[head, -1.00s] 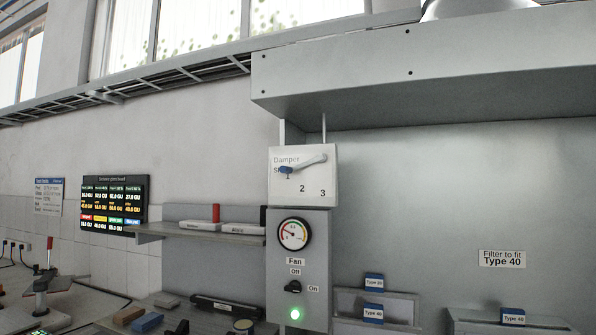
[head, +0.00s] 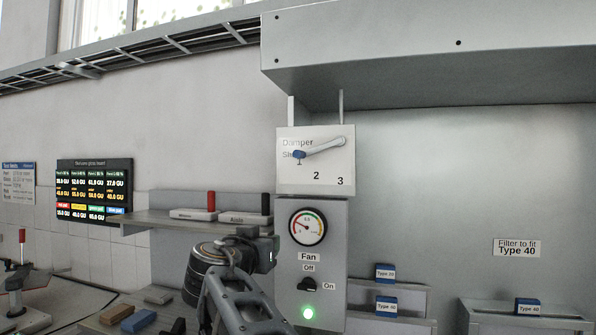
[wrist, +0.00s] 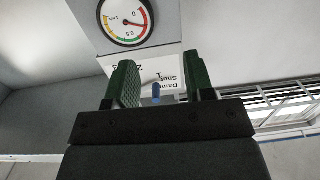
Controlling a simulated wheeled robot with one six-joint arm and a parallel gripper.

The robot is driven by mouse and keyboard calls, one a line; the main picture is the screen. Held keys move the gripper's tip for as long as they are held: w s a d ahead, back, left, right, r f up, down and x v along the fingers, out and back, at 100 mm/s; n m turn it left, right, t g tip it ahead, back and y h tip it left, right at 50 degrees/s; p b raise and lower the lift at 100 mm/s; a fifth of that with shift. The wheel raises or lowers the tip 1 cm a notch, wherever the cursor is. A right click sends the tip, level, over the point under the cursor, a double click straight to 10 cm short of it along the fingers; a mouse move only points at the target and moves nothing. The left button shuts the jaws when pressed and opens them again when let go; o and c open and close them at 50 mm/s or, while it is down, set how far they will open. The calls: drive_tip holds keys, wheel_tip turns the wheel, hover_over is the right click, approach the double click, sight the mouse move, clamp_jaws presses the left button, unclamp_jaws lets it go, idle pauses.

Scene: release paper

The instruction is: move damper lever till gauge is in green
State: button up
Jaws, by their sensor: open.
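The damper lever (head: 322,149) is a grey metal bar on the white damper plate (head: 290,178). Its blue knob (head: 299,155) is at the lower left, by the "Shut" and "1" marks. The round gauge (head: 308,227) is below the plate; its needle points left, toward the red, low end, not into green. My gripper (head: 268,251) is left of the gauge and below the lever, apart from both. In the wrist view, my gripper (wrist: 160,78) has its green-padded fingers apart, with the blue knob (wrist: 156,93) appearing between them, not held.
Below the gauge are the fan switch (head: 307,285) and a lit green lamp (head: 308,313). A shelf (head: 150,223) with labelled holders stands left of the panel. The grey hood (head: 420,45) overhangs above. Filter bins (head: 390,321) are at lower right.

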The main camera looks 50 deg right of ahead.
sight(299, 154)
wheel_tip(299, 154, up, 14)
drive_tip(key=s+d+m+h+p, duration=0.1)
drive_tip(key=s+d+m+h, duration=0.1)
drive_tip(key=d+m+h, duration=0.3)
drive_tip(key=shift+n+h, duration=0.3)
drive_tip(key=shift+h, duration=0.1)
drive_tip(key=p+x, duration=0.2)
drive_tip(key=x, duration=0.1)
drive_tip(key=p+x, duration=0.3)
drive_tip(key=r+p+x, duration=0.1)
drive_tip(key=p+x, duration=0.1)
drive_tip(key=x, duration=0.2)
drive_tip(key=shift+w+a, duration=0.25)
drive_tip(key=shift+w, duration=0.05)
drive_tip(key=shift+w+d+r+p, duration=0.1)
drive_tip(key=shift+w+d+p, duration=0.05)
drive_tip(key=shift+d+p, duration=0.25)
clamp_jaws()
